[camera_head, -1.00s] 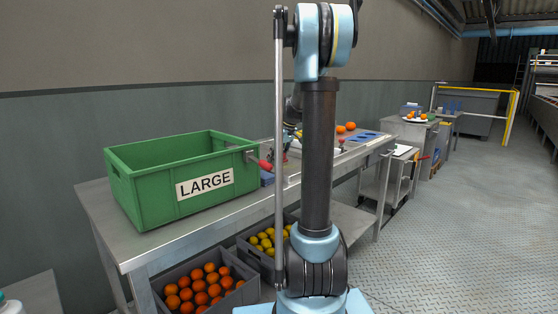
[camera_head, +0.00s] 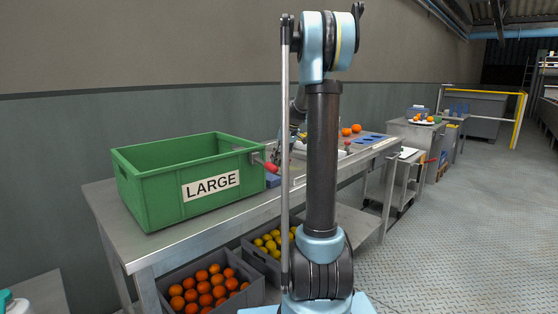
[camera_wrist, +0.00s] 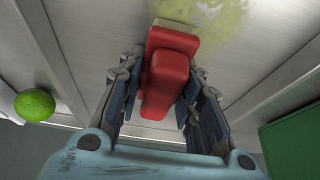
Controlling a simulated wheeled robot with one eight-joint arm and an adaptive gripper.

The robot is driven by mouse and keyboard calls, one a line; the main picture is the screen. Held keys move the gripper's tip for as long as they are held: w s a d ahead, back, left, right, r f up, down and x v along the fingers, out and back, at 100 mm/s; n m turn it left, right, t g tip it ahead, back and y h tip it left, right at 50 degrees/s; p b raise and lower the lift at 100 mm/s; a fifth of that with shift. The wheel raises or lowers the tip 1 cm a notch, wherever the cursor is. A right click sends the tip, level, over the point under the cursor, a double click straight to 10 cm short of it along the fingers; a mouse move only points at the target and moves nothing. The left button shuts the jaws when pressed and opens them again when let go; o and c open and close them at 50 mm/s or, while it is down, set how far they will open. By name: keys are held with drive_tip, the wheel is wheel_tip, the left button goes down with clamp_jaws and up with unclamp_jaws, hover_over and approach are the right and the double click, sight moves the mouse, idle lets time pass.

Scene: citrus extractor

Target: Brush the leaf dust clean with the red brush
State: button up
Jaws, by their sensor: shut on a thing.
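The red brush (camera_wrist: 168,80) is held between the fingers of my gripper (camera_wrist: 165,100) in the wrist view. The gripper is shut on its red handle. A pale yellow-green smear of leaf dust (camera_wrist: 222,18) lies on the grey metal surface at the top of that view, just beyond the brush's far end. Whether the bristles touch the surface is hidden. In the head view my arm column covers much of the work spot, and the gripper shows only in small part behind a thin rod.
A green crate marked LARGE (camera_head: 190,180) stands on the metal table (camera_head: 215,222), left of the arm; its edge shows in the wrist view (camera_wrist: 292,143). A green fruit (camera_wrist: 35,104) lies at left there. Oranges (camera_head: 352,130) sit farther along the table. Fruit bins (camera_head: 255,290) are below.

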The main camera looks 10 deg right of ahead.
sight(288, 158)
drive_tip(key=shift+s+d, duration=1.15)
drive_tip(key=shift+s, duration=0.4)
drive_tip(key=shift+s+d, duration=1.1)
drive_tip(key=shift+s, duration=0.5)
drive_tip(key=shift+s+d, duration=1.15)
drive_tip(key=shift+s, duration=0.4)
drive_tip(key=shift+o, duration=0.2)
drive_tip(key=shift+w+d, duration=0.35)
drive_tip(key=shift+d, duration=0.25)
drive_tip(key=shift+w+a+r, duration=0.1)
drive_tip(key=shift+w+a, duration=0.7)
drive_tip(key=shift+w, duration=0.3)
drive_tip(key=shift+w+a+f, duration=0.1)
drive_tip(key=shift+w+a, duration=0.7)
drive_tip(key=shift+w, duration=0.3)
drive_tip(key=shift+w+a+r, duration=0.1)
drive_tip(key=shift+w+a, duration=0.7)
drive_tip(key=shift+w, duration=0.3)
drive_tip(key=shift+c, duration=0.2)
drive_tip(key=shift+w+a, duration=0.6)
drive_tip(key=shift+w, duration=0.2)
drive_tip(key=shift+w+a, duration=0.55)
drive_tip(key=shift+w, duration=0.2)
drive_tip(key=shift+r, duration=2.85)
drive_tip(key=shift+r, duration=0.15)
drive_tip(key=shift+r, duration=1.35)
